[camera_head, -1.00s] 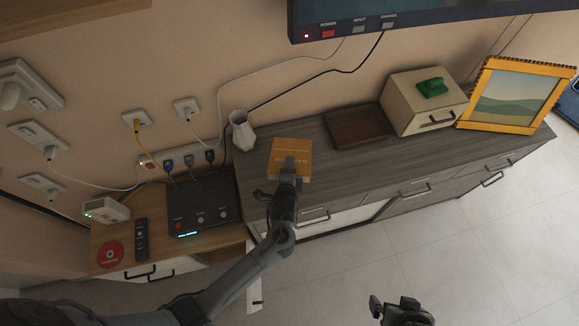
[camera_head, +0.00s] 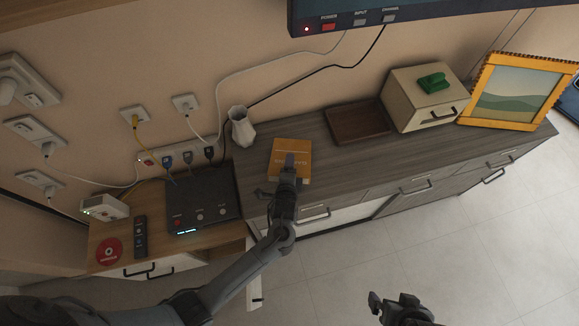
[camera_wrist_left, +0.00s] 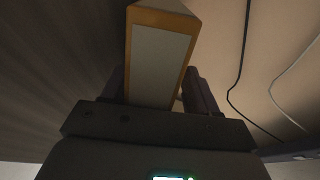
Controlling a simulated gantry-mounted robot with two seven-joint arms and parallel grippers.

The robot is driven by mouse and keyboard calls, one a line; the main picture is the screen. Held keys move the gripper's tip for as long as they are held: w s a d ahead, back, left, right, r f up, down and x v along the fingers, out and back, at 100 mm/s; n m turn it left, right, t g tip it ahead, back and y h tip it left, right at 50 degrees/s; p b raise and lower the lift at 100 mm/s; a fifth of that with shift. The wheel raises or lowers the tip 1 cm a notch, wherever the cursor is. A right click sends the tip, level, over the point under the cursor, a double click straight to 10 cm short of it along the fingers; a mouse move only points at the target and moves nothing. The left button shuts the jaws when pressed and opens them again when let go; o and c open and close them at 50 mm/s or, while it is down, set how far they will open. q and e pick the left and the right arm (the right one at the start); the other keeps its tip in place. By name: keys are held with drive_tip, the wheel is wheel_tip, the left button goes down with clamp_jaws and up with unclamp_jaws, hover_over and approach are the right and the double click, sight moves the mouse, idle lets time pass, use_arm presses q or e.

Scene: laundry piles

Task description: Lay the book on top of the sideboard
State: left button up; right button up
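The orange book (camera_head: 282,148) is at the front left of the grey wooden sideboard top (camera_head: 345,160), cover facing up in the head view. My left gripper (camera_head: 287,172) is at the book's near edge, with one finger showing over the cover. In the left wrist view the book (camera_wrist_left: 158,55) shows its pale page edge framed by orange covers, between the two fingers of the left gripper (camera_wrist_left: 158,92). A narrow gap shows beside the right-hand finger, so the gripper looks open around it. The underside contact is hidden. My right gripper (camera_head: 380,306) is over the floor, away from everything.
A white vase (camera_head: 241,130) stands left of the book. A brown tray (camera_head: 357,123), a beige box (camera_head: 424,103) with a green item on it and a yellow picture frame (camera_head: 515,92) stand to the right. A black router (camera_head: 198,203) is on the lower left cabinet.

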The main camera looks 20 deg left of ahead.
use_arm(q)
drive_tip(key=shift+o, duration=0.5)
drive_tip(key=shift+s+d+r, duration=0.15)
drive_tip(key=shift+s+r, duration=0.05)
drive_tip(key=shift+s, duration=0.25)
drive_tip(key=p+v, duration=0.1)
drive_tip(key=v, duration=0.9)
drive_tip(key=shift+p, duration=0.4)
drive_tip(key=shift+w, duration=0.1)
